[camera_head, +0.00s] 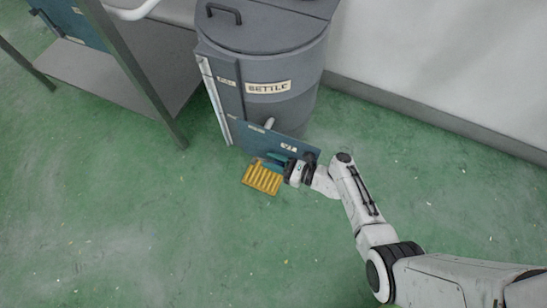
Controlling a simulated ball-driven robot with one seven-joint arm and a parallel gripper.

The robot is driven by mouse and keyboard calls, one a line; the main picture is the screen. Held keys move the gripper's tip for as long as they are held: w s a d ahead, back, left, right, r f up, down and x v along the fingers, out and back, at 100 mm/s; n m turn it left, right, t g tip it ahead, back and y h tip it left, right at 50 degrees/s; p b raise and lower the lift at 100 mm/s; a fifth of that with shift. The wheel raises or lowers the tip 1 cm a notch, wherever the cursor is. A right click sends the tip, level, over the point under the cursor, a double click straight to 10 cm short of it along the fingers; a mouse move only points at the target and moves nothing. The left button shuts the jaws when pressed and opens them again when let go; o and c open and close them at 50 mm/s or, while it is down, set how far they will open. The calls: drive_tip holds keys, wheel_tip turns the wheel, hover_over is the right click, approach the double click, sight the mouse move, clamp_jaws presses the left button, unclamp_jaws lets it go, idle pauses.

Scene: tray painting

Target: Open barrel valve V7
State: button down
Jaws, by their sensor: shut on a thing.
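A large grey lidded barrel (284,66) stands at the top centre with a pale, blurred label. A short pale pipe or lever (268,123) sticks out low on its front; I cannot read a V7 mark or tell whether this is the valve. My gripper (272,161) is low in front of the barrel, beside a blue panel (256,137). Its dark teal fingers meet the upper edge of a yellow ribbed piece (263,179) and appear shut on it. The exact grip is small and partly hidden.
A grey metal table or rack (110,75) stands left of the barrel. A white wall (430,60) with a grey base strip runs behind at right. The green floor (140,230) is clear at lower left and centre, apart from small specks.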

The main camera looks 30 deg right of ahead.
drive_tip(key=shift+w+a+r+g+h+p, duration=0.15)
drive_tip(key=shift+r+g+h+p, duration=0.4)
drive_tip(key=shift+p, duration=1.1)
drive_tip(key=shift+w+a+r+g+h+p, duration=0.1)
drive_tip(key=shift+r+g+h+p, duration=0.4)
drive_tip(key=shift+p, duration=1.15)
drive_tip(key=shift+w+r+g+p, duration=0.15)
drive_tip(key=shift+g+p, duration=0.4)
drive_tip(key=shift+p, duration=0.6)
drive_tip(key=shift+h+p, duration=0.35)
drive_tip(key=shift+p, duration=0.05)
drive_tip(key=c, duration=1)
unclamp_jaws()
drive_tip(key=shift+w, duration=0.1)
